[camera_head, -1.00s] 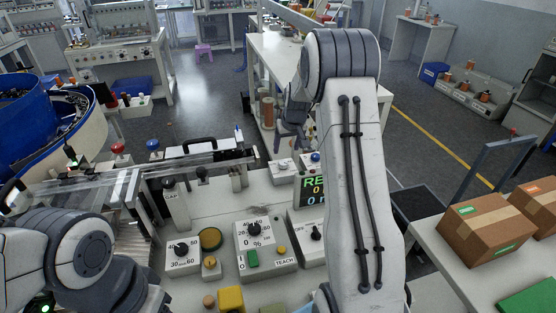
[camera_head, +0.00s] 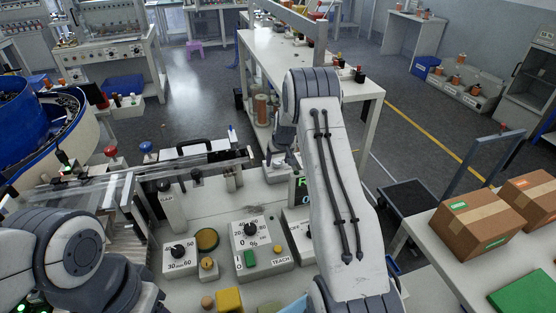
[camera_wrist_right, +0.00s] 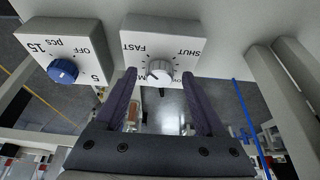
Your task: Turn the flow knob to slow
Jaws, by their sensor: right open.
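The flow knob (camera_wrist_right: 159,71) is a small pale round knob on a white box (camera_wrist_right: 180,45) marked FAST and SHUT in the right wrist view. My right gripper (camera_wrist_right: 160,80) is open, with its dark fingers on either side of the knob in that picture; I cannot tell whether they touch it. In the head view my right gripper (camera_head: 280,152) is over the back of the console, and my arm partly hides the boxes there. My left arm is at the lower left; its fingers do not show.
Beside the flow box is a box with a blue knob (camera_wrist_right: 62,71) marked OFF and pcs. The head view shows a console with a percent dial box (camera_head: 263,247), a timer box (camera_head: 180,258) and a yellow button (camera_head: 207,239). Cardboard boxes (camera_head: 484,222) stand on the right.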

